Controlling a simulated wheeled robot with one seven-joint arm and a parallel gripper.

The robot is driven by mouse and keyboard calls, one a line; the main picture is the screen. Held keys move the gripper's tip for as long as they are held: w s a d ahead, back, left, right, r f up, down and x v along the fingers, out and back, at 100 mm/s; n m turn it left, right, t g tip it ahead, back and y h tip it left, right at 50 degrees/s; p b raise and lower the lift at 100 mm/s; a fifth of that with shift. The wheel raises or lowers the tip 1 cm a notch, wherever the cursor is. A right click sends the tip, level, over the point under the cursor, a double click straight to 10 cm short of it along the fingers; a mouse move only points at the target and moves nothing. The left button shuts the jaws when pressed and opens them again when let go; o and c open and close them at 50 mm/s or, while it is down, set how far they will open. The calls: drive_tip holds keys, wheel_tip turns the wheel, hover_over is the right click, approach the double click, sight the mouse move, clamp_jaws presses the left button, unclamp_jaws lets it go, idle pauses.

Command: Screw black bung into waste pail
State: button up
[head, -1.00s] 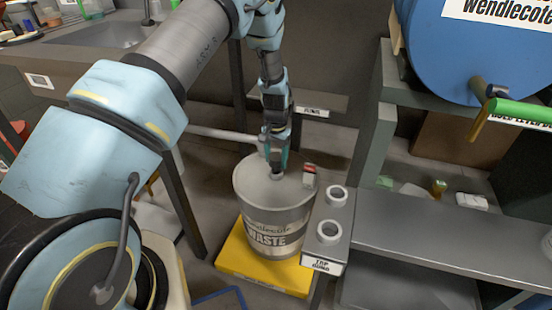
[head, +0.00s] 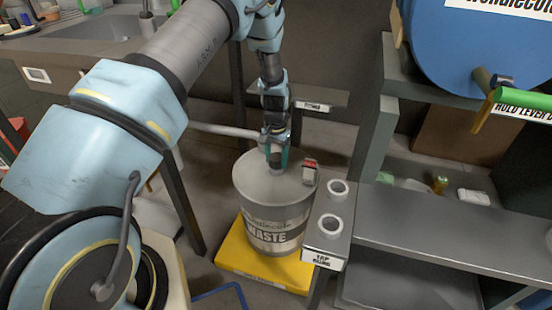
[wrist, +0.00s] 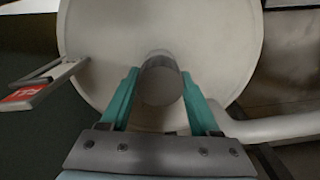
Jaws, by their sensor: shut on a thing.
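The waste pail (head: 262,205) is a grey drum labelled WASTE, standing upright on a yellow base. My gripper (head: 275,158) points down at the pail's top. In the wrist view my gripper's two teal fingers (wrist: 160,100) are shut on the bung (wrist: 162,82), a dark grey round piece against the pale pail lid (wrist: 105,50). The bung is at or just above the lid. Its lower end and the opening under it are hidden, so I cannot tell whether it is seated or how far it is threaded.
A small red-topped fitting (head: 310,170) stands at the pail lid's right edge. A stand (head: 328,258) with two ring holders is close to the pail's right side. A grey shelf (head: 430,240) and a blue drum (head: 450,50) are further right. A sink (head: 95,35) is at the back left.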

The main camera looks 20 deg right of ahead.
sight(276, 157)
drive_tip(key=shift+f, duration=0.15)
drive_tip(key=o, duration=1.4)
drive_tip(key=shift+o, duration=0.2)
wheel_tip(276, 157, up, 11)
drive_tip(key=shift+f, duration=0.1)
drive_tip(key=a+r+n, duration=0.3)
drive_tip(key=a+r, duration=0.3)
drive_tip(key=a, duration=0.5)
drive_tip(key=a+r+n, duration=0.2)
drive_tip(key=a+r, duration=0.4)
drive_tip(key=a, duration=0.5)
drive_tip(key=s+a+r+n+t, duration=0.1)
drive_tip(key=s+a+r+n, duration=0.15)
drive_tip(key=s+a, duration=0.4)
drive_tip(key=s+a+r+n+t, duration=0.1)
drive_tip(key=s+a+r+n, duration=0.15)
drive_tip(key=s+a, duration=0.4)
wheel_tip(276, 157, up, 17)
drive_tip(key=w+a+p, duration=0.1)
drive_tip(key=w+p, duration=0.1)
drive_tip(key=p, duration=1.6)
drive_tip(key=shift+a, duration=0.35)
